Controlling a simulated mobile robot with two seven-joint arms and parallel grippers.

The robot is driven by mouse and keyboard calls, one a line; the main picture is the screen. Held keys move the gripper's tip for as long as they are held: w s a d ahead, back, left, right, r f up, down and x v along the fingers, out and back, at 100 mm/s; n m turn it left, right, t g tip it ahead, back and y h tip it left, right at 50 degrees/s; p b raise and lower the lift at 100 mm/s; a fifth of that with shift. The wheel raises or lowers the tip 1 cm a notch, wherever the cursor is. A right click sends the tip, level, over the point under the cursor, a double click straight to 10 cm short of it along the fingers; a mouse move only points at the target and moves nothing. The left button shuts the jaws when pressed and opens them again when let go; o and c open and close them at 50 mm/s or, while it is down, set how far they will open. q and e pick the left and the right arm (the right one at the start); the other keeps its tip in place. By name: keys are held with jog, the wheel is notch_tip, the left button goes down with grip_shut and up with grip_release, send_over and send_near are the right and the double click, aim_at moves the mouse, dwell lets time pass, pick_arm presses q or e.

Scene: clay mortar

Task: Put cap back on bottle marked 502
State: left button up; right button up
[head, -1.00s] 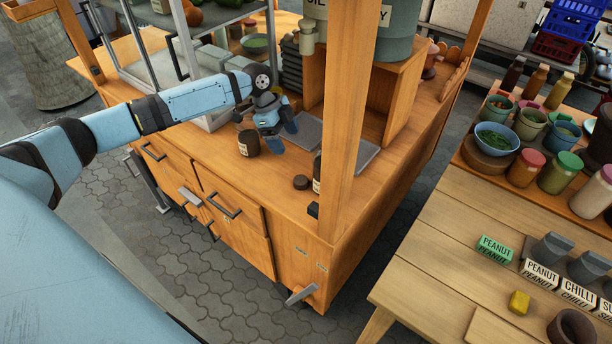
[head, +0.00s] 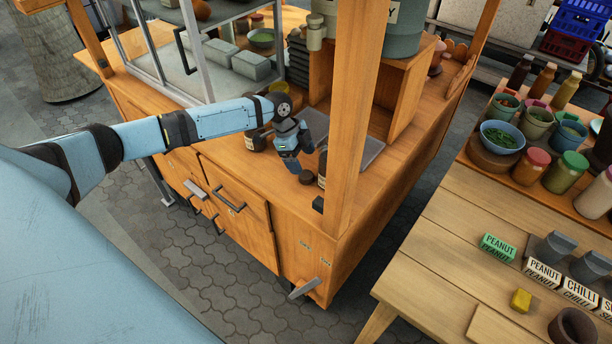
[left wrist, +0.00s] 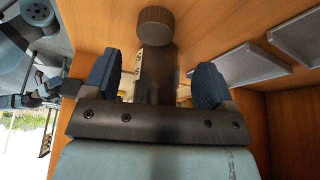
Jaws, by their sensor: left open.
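My left gripper (head: 298,160) is open above the wooden cart counter, with its fingertips close to a small dark round cap (head: 305,177). A second dark jar (head: 254,140) is mostly hidden behind my left arm. My right gripper is out of view.
The wooden post (head: 350,120) rises close to the right of the gripper. Flat grey trays (head: 372,152) lie behind it. A glass case (head: 190,75) stands to the left. The counter's front edge is near. A separate table (head: 450,240) with jars and blocks is at right.

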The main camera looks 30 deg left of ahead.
aim_at(305, 175)
pick_arm(q)
jog(key=shift+f, duration=0.1)
jog(key=x, duration=0.2)
jog(key=s+x, duration=0.1)
jog(key=x, duration=0.1)
jog(key=shift+a+f+p, duration=0.2)
jog(key=shift+f+p, duration=0.05)
jog(key=shift+p, duration=0.15)
jog(key=shift+w+d+f, duration=0.1)
jog(key=shift+d+f, duration=0.05)
jog(key=shift+f, duration=0.25)
jog(key=c, duration=1)
